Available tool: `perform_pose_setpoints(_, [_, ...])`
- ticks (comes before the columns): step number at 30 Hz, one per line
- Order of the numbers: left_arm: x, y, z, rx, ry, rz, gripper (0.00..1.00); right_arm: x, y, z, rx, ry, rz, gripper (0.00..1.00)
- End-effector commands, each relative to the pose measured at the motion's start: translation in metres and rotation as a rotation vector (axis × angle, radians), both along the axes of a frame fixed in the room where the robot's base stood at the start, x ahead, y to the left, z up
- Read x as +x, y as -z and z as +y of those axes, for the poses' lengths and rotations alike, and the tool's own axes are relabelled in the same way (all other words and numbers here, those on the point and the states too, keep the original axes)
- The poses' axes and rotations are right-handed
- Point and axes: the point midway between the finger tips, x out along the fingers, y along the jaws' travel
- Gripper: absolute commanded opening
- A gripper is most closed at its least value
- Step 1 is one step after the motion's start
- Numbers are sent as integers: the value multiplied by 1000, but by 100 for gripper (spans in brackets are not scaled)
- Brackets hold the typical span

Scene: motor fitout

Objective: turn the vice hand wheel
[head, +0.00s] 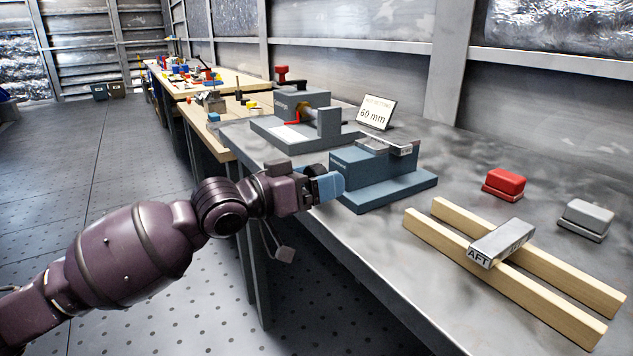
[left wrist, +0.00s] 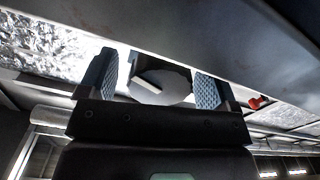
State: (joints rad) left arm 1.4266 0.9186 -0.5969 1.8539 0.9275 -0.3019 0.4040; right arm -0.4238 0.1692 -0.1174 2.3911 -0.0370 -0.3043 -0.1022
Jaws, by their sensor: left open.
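The blue-grey vice (head: 385,180) stands on the grey metal bench, its base near the front edge. My left gripper (head: 328,187) is at the vice's left end, and its blue fingers hide the hand wheel in the head view. In the left wrist view, a round grey disc with a pale bar across it, which looks like the hand wheel (left wrist: 172,92), sits between the two open blue fingers of the left gripper (left wrist: 160,84). A gap shows on the left of the disc; contact on the right is unclear. My right gripper is not in view.
Behind the vice stand a grey fixture (head: 327,124) with red handles and a "60 mm" sign (head: 375,112). The floor left of the bench is open.

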Motion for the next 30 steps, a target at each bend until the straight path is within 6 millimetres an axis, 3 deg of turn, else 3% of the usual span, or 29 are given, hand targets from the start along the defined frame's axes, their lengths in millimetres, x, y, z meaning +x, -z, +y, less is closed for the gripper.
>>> perform_pose_setpoints(5, [0, 0, 0, 0, 0, 0, 82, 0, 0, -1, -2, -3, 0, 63])
perform_pose_setpoints(12, [0, 0, 0, 0, 0, 0, 46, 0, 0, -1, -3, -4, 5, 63])
perform_pose_setpoints(15, [0, 0, 0, 0, 0, 0, 35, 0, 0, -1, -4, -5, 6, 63])
perform_pose_setpoints(30, [0, -4, 0, 106, 0, -146, 35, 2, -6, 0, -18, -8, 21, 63])
